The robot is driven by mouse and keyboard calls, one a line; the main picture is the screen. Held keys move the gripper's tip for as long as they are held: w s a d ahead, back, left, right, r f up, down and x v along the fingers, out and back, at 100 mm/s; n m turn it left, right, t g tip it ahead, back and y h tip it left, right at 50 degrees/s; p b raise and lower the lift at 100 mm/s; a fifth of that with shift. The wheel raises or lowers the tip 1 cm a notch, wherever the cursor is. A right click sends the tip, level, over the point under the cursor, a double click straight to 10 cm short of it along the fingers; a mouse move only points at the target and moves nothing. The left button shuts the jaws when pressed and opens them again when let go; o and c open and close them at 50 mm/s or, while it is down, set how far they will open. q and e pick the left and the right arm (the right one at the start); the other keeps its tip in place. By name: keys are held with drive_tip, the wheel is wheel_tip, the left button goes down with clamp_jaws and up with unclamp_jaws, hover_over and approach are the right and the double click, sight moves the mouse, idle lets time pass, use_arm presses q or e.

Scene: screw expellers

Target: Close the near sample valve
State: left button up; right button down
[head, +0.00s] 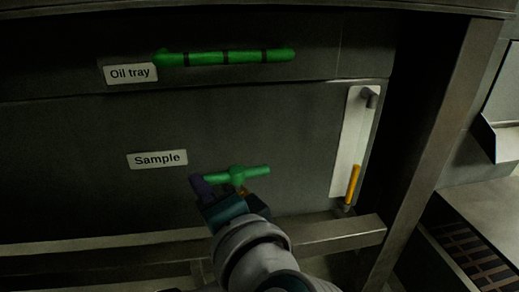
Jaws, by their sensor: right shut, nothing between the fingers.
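The sample valve's green T-shaped handle (250,172) sticks out from a dark panel, to the right of a white label reading "Sample" (157,159). Its bar lies nearly level, and its left end is close to my gripper. My right gripper (200,186) reaches up from the bottom of the head view, with its dark fingertips at or just left of the bar's left end. I cannot tell whether they touch it. The gripper is shut with nothing held. The valve's body below the handle is partly hidden behind the gripper. My left gripper is not in view.
A green bar (225,57) with dark bands runs above, beside the "Oil tray" label (130,73). A pale plate (350,140) with a yellow rod (352,184) hangs at right. A metal rail (330,236) crosses below the valve, and a post (440,130) stands at right.

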idle(0.4)
drive_tip(key=p+v, duration=0.4)
drive_tip(key=v, duration=0.6)
drive_tip(key=shift+p, duration=0.3)
